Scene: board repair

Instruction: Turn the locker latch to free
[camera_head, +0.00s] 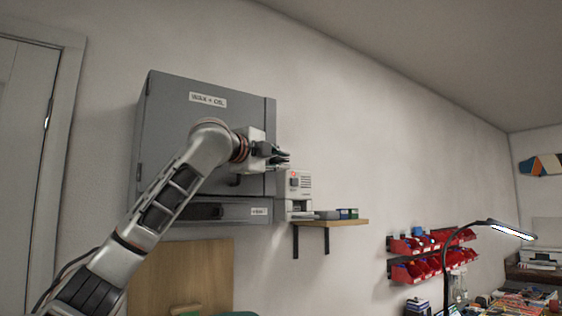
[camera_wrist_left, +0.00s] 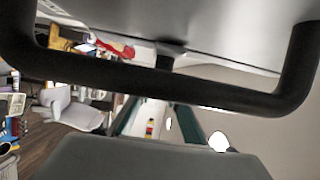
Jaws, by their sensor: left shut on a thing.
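The grey locker (camera_head: 180,115) hangs on the wall with its door closed and a "WAX + OIL" label near the top. A dark door handle (camera_head: 234,181) shows low on the door. My left gripper (camera_head: 283,158) is at the door's right edge, shut on the latch. The latch itself is hidden behind the fingers, so its angle cannot be told. In the left wrist view a black handle bar (camera_wrist_left: 165,88) crosses close to the camera, against the grey locker surface (camera_wrist_left: 190,20). My right gripper is not in view.
A small grey device (camera_head: 300,183) stands right of the locker, near my left gripper. A wooden shelf (camera_head: 345,222) with small boxes is below it. Red bins (camera_head: 408,270) and a lit lamp (camera_head: 510,230) are farther right. A white door (camera_head: 22,150) is at left.

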